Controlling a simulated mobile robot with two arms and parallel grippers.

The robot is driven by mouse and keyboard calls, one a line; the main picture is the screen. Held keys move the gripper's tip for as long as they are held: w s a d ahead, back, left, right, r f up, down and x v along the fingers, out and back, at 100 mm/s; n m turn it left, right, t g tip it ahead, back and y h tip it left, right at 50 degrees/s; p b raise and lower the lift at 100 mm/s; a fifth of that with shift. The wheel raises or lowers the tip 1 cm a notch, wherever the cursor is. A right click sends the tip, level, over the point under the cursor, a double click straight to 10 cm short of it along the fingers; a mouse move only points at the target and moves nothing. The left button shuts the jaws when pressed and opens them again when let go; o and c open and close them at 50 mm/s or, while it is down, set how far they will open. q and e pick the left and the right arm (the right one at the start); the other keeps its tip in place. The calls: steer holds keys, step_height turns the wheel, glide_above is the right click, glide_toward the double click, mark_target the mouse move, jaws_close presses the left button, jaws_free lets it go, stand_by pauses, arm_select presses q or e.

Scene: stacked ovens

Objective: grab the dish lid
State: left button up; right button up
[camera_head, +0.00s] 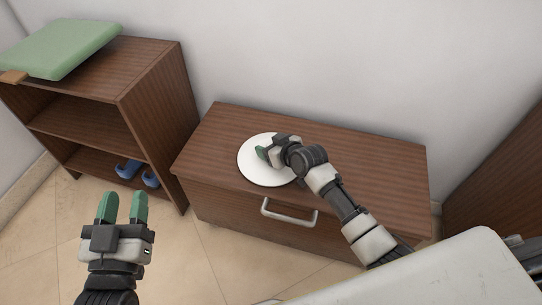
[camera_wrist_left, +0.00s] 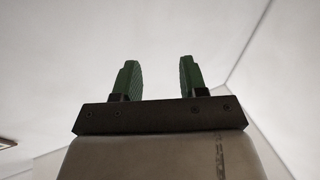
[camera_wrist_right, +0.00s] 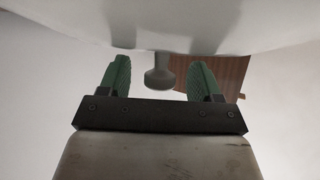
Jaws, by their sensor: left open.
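The dish lid (camera_head: 255,170) is a white round disc on top of a low brown drawer cabinet. My right gripper (camera_head: 266,151) is over its middle and hides part of it. In the right wrist view, the lid's pale underside-like curve (camera_wrist_right: 160,28) fills the top, and its knob (camera_wrist_right: 160,72) shows between the two green fingers of my right gripper (camera_wrist_right: 162,76). The fingers are apart, with a gap on each side of the knob. My left gripper (camera_head: 122,207) is open and empty, at the lower left in the head view; its fingers also show in the left wrist view (camera_wrist_left: 158,78).
The low cabinet (camera_head: 370,165) has a metal drawer handle (camera_head: 290,213) in front. A taller brown shelf (camera_head: 160,90) stands at the left, with a green cushion-like object (camera_head: 65,48) on top and blue shoes (camera_head: 137,173) below. The right of the cabinet top is clear.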

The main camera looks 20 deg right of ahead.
steer(key=shift+s+f, duration=0.2)
steer(key=shift+f, duration=0.15)
jaws_close()
